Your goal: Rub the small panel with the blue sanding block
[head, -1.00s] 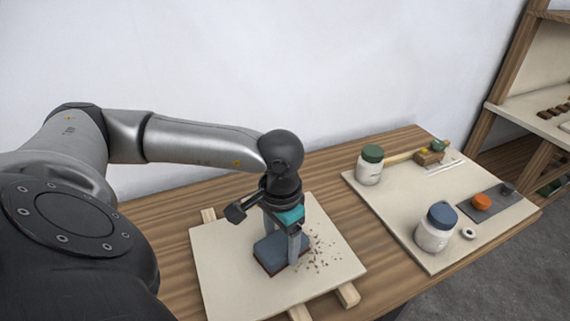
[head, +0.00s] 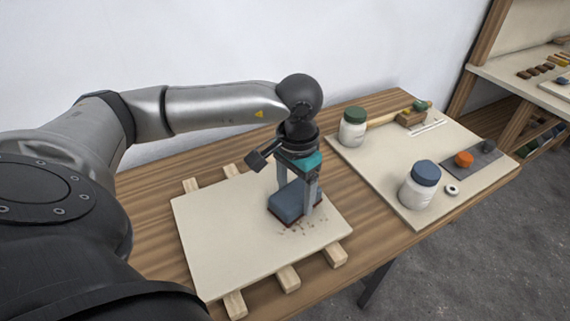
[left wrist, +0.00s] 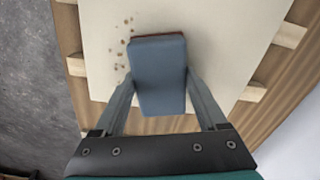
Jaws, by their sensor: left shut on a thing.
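The blue sanding block (head: 290,201), with a dark red underside, is on the right part of the small panel (head: 235,240). My left gripper (head: 297,205) is shut on the block, one finger on each side, pointing down. The left wrist view shows the block (left wrist: 158,75) between the two fingers, over the pale panel (left wrist: 225,50). Block and panel appear to touch. Brown specks (head: 297,227) lie on the panel beside the block's near edge. My right gripper is not in view.
The panel lies on wooden battens (head: 288,278) on the workbench (head: 150,190). To the right, a pale board (head: 385,165) holds a green-lidded jar (head: 353,128), a blue-lidded jar (head: 419,186), a brush (head: 408,117) and an orange piece (head: 464,159). Shelves (head: 520,75) stand at far right.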

